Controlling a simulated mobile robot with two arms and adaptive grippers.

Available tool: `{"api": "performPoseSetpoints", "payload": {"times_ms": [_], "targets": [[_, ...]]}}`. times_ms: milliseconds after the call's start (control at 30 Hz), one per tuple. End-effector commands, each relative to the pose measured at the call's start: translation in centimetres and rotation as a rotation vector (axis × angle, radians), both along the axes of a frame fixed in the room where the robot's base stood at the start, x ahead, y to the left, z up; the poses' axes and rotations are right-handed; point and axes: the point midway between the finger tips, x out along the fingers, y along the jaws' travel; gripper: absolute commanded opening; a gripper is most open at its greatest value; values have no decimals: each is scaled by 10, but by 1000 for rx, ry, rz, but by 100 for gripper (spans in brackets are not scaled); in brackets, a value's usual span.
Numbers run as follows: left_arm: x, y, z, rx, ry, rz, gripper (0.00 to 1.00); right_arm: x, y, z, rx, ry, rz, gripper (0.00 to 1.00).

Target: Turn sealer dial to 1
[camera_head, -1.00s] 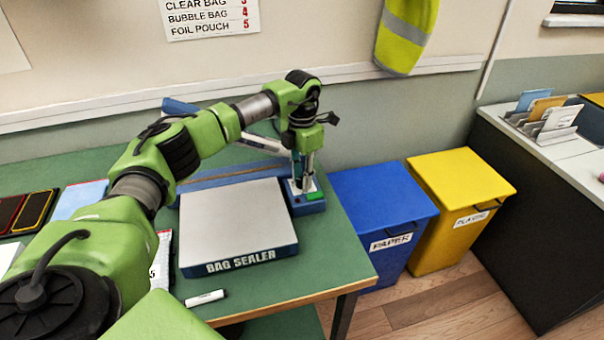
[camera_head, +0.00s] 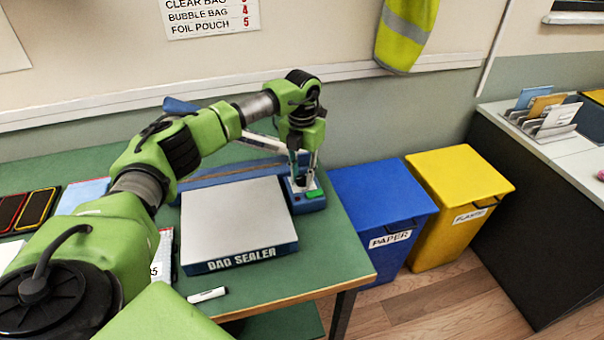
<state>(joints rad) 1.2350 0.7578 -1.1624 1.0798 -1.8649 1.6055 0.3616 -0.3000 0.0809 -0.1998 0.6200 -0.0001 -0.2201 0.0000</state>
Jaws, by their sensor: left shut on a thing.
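The bag sealer (camera_head: 232,217) stands on the green table, with a white top and a blue front lettered with its name. Its blue control end (camera_head: 312,203) at the right has a green patch. My left gripper (camera_head: 302,182) points down over this control end, its fingers shut on the dial. The fingers hide the dial, so its setting cannot be read. My right gripper is not in view.
Phones (camera_head: 38,209) lie at the table's left. A marker (camera_head: 207,295) lies by the front edge. A blue paper bin (camera_head: 385,195) and a yellow plastic bin (camera_head: 460,170) stand right of the table. A wall sign (camera_head: 210,15) lists bag numbers.

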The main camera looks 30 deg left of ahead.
Motion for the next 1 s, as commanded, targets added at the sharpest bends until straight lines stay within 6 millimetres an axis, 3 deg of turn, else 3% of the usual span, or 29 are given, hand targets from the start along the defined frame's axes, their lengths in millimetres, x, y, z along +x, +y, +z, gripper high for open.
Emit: {"api": "performPoseSetpoints", "payload": {"times_ms": [233, 267, 300, 733, 1000], "targets": [[1, 0, 1, 0, -2, 2, 1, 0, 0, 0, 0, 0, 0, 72], [1, 0, 1, 0, -2, 2, 31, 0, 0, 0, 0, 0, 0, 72], [1, 0, 1, 0, -2, 2, 40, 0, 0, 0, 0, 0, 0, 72], [0, 0, 6, 0, -2, 0, 40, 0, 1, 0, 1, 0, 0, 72], [2, 0, 57, 1, -6, -1, 40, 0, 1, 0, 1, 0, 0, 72]]}}
